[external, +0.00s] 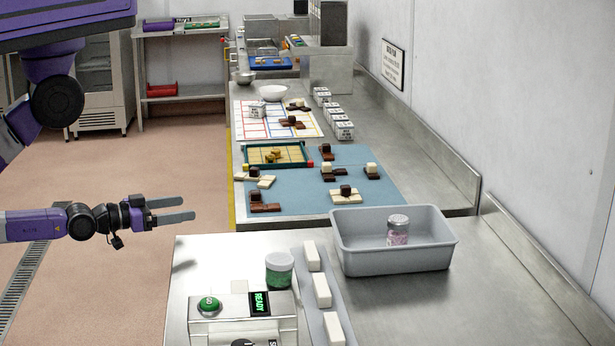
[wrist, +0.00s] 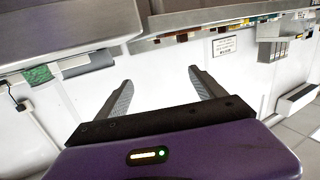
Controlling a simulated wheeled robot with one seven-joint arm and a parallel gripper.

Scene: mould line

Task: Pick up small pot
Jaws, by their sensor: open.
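Two small pots show in the external view, and I cannot tell which one the task means. A green pot with a whitish lid (external: 279,270) stands upright on the near steel bench, beside a row of white blocks. A clear pot with pink contents and a grey lid (external: 398,231) stands upright inside a grey bin (external: 390,262). My gripper (external: 188,208) is open and empty, over the floor left of the benches and apart from both pots. Its two spread fingers also show in the wrist view (wrist: 160,75), with nothing between them. I cannot make out either pot there.
A control box with a green button (external: 209,304) and a READY display (external: 259,303) stands at the near bench's front. White blocks (external: 322,290) lie between the green pot and the bin. A blue mat (external: 300,198) with brown and cream pieces lies beyond. The floor (external: 130,270) around my gripper is clear.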

